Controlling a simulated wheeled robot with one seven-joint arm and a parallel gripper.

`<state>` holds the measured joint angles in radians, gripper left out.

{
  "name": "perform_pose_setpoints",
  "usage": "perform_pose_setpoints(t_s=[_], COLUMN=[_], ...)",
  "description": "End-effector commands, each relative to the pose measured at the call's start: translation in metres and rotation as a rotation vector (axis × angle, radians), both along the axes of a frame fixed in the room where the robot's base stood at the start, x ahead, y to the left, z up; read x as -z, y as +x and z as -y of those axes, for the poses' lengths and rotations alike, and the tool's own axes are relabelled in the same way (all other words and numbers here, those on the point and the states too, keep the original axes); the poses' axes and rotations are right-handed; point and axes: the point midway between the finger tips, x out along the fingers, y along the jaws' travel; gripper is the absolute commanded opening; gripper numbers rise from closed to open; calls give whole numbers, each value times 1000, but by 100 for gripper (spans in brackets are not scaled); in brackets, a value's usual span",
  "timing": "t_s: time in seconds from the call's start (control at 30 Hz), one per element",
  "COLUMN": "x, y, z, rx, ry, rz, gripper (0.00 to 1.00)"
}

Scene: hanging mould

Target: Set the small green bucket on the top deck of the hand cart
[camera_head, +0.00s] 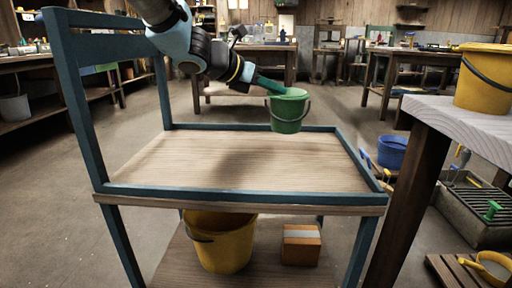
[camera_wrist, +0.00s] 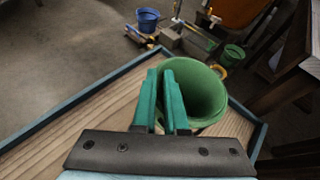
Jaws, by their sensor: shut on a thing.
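The small green bucket (camera_head: 288,113) hangs from my gripper (camera_head: 270,85) near the far right part of the hand cart's top deck (camera_head: 190,165). My gripper is shut on the bucket's rim. The bucket looks upright and appears to be above the deck; whether its base touches the deck I cannot tell. In the wrist view my green fingers (camera_wrist: 165,100) are close together at the left rim of the bucket (camera_wrist: 203,88), whose open mouth faces the camera. The cart's wooden deck (camera_wrist: 75,125) with its blue edge shows below. The deck is bare.
A yellow bucket (camera_head: 222,245) and a small orange box (camera_head: 301,244) sit on the cart's lower deck. Another yellow bucket (camera_head: 484,82) stands on the grey table (camera_head: 470,118) at right. Workbenches line the back.

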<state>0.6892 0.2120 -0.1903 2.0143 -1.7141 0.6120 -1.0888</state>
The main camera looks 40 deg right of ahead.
Motion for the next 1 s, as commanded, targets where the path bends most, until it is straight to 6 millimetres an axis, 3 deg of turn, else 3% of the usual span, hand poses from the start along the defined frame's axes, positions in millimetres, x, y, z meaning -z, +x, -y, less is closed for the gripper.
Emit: perform_pose_setpoints(t_s=[0.03, 0.33, 0.53, 0.8, 0.83, 1.0], x=[15, 40, 75, 78, 79, 79], y=[0, 0, 0, 0, 0, 0], z=[0, 0, 0, -1, -1, -1], rx=[-1, -1, -2, -1, -1, -1], ry=[1, 1, 1, 0, 1, 1], rz=[-4, -2, -4, -1, -1, -1], gripper=[0, 0, 0, 0, 12, 31])
